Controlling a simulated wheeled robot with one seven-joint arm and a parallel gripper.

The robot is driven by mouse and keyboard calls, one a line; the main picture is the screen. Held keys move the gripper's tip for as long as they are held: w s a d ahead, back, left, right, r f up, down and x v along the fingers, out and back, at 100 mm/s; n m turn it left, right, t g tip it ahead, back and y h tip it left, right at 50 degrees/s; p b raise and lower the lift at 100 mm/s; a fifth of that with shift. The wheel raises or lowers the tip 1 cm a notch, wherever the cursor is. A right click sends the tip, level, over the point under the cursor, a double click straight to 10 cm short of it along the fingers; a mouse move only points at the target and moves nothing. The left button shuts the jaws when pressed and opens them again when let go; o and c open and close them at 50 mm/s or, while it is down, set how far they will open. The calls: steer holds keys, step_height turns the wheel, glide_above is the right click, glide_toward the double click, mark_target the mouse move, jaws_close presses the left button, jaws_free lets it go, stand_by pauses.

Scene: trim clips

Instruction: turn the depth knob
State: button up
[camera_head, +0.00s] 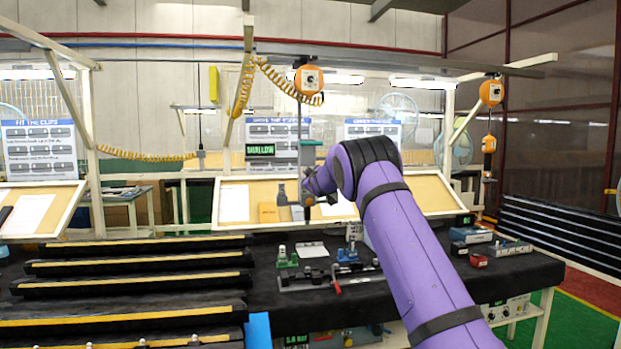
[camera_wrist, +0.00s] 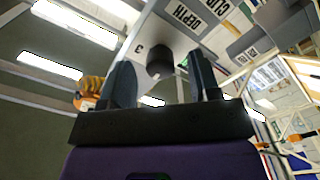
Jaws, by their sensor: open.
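In the wrist view a light panel (camera_wrist: 160,30) carries a DEPTH label and the figure 3. A small dark knob (camera_wrist: 182,59) sticks out from it, and I take this as the depth knob. My gripper (camera_wrist: 160,62) is open, with its two fingers apart. In the head view my gripper (camera_head: 306,198) is small and partly hidden by my purple arm, beside a grey hanging tool (camera_head: 308,152). The knob cannot be made out there.
A green-lettered display (camera_head: 260,150) reads SHALLOW. An orange balancer (camera_head: 308,80) with a coiled yellow hose hangs above. The dark bench (camera_head: 400,297) holds small fixtures (camera_head: 350,250) and boxes (camera_head: 470,235). Dark rails (camera_head: 130,285) fill the left.

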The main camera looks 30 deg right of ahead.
steer(key=shift+x, duration=1.05)
steer(key=c, duration=0.9)
steer(key=m, duration=0.6)
steer(key=shift+m, duration=0.3)
steer(key=m, duration=0.5)
steer(key=shift+a, duration=0.2)
steer(key=shift+m, duration=0.3)
